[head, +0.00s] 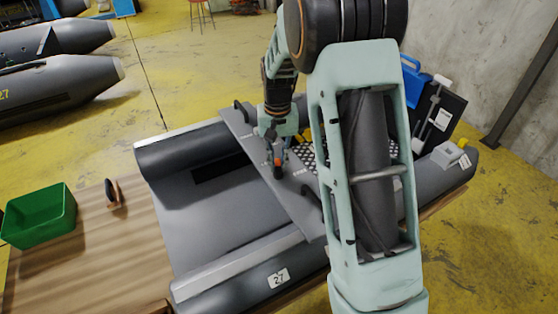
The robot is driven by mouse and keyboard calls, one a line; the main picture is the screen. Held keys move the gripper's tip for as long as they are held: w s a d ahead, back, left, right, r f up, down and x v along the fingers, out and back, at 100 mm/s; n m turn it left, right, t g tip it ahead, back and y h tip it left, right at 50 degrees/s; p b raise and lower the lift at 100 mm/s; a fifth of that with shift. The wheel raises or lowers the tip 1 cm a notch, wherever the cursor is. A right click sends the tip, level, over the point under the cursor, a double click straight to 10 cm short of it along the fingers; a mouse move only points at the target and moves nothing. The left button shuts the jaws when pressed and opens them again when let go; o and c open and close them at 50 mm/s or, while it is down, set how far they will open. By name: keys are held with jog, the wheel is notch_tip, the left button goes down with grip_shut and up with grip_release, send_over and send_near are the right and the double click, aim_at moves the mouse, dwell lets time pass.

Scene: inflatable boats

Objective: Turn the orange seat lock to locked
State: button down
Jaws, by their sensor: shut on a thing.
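The orange seat lock (278,163) shows as a small orange piece with a dark part on the grey seat board (253,150) that lies across the inflatable boat (190,210). My gripper (275,155) is over the board at the lock and is shut on it. The fingers cover part of the lock. Small white markings on the board beside the lock are too small to read, so I cannot tell which setting the lock is at.
A green bin (40,216) and a dark, brown-edged item (113,194) stand on the wooden table (90,250) at left. A black case (440,112) and a blue box (412,82) are behind the boat at right. My arm hides the boat's right middle.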

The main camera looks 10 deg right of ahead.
aim_at(276, 165)
jog(key=n, duration=0.4)
jog(key=shift+a+n+p, duration=0.25)
jog(key=shift+n+p, duration=0.1)
jog(key=shift+n, duration=0.05)
dwell(0.4)
jog(key=c, duration=1.9)
grip_release()
jog(key=shift+c, duration=0.2)
notch_tip(276, 165, up, 12)
jog(key=shift+r, duration=0.1)
